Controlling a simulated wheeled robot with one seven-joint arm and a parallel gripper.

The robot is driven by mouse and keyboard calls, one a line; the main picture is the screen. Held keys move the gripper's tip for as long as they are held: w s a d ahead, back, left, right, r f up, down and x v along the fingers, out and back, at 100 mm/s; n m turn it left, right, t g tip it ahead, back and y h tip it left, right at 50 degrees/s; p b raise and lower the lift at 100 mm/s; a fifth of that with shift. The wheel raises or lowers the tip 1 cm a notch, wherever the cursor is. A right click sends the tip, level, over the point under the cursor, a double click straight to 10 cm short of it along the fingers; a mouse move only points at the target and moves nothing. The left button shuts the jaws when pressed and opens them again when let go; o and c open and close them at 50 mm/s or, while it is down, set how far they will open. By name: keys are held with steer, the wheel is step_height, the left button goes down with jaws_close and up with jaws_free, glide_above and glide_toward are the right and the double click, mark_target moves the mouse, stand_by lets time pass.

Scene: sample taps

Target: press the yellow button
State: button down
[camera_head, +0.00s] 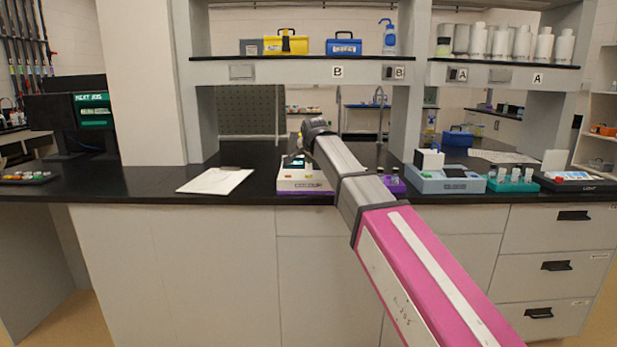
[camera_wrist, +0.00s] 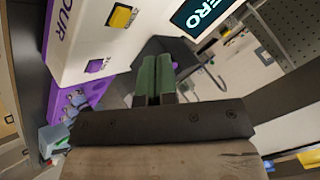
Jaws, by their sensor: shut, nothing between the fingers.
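The yellow button (camera_wrist: 121,17) is a square key on the sloping white face of a colour meter (camera_wrist: 88,35), near the top of the wrist view. My gripper (camera_wrist: 155,75) has green fingertips side by side, with no gap I can make out. It points at the meter, below and right of the yellow button in the picture, seemingly clear of it. A purple button (camera_wrist: 95,66) is on the same face, and a dark screen (camera_wrist: 203,12) reads "ERO". In the head view, the meter (camera_head: 303,186) stands at the counter's front edge, partly hidden by my arm.
A purple rack (camera_wrist: 75,103) stands beside the meter; it also shows in the head view (camera_head: 395,184). A clipboard (camera_head: 215,180) lies left of the meter. A blue-grey instrument (camera_head: 440,181) and a teal rack (camera_head: 512,182) stand to the right. A shelf (camera_head: 300,72) spans above.

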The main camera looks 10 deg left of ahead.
steer(key=shift+f, duration=1.3)
steer(key=shift+f, duration=0.15)
stand_by(1.1)
steer(key=shift+f, duration=0.25)
steer(key=shift+f, duration=0.35)
stand_by(0.8)
steer(key=shift+r, duration=0.75)
steer(key=shift+r, duration=2.55)
